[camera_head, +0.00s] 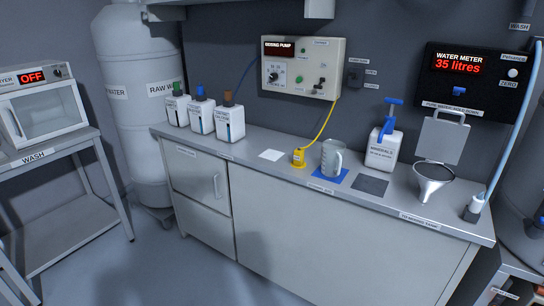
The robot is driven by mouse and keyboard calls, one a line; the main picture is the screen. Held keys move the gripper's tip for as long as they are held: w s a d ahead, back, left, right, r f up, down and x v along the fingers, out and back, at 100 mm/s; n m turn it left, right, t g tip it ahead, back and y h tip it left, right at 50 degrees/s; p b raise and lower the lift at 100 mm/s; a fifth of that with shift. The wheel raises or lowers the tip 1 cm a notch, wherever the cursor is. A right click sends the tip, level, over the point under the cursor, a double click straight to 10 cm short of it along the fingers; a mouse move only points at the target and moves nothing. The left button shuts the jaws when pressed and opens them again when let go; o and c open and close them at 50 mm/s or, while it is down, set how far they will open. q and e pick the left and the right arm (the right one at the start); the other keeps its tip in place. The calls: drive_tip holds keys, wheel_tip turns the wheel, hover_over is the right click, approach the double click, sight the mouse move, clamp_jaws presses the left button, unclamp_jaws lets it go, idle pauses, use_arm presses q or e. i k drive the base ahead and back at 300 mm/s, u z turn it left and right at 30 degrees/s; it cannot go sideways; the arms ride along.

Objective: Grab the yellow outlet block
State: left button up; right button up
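A yellow hose (327,122) runs from the top of the block up to the dosing pump panel (302,67) on the wall. Neither of my grippers shows in the head view. Nothing is seen holding the block.
The jug stands on a blue mat (343,179). A minerals container (382,151) and a metal funnel (432,177) are further right. Three white containers (201,118) stand at the counter's left end.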

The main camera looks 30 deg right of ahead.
sight(298, 154)
drive_tip(key=u, duration=0.4)
drive_tip(key=i, duration=1.8)
drive_tip(key=z, duration=0.6)
drive_tip(key=i, duration=1.15)
drive_tip(key=z, duration=1.2)
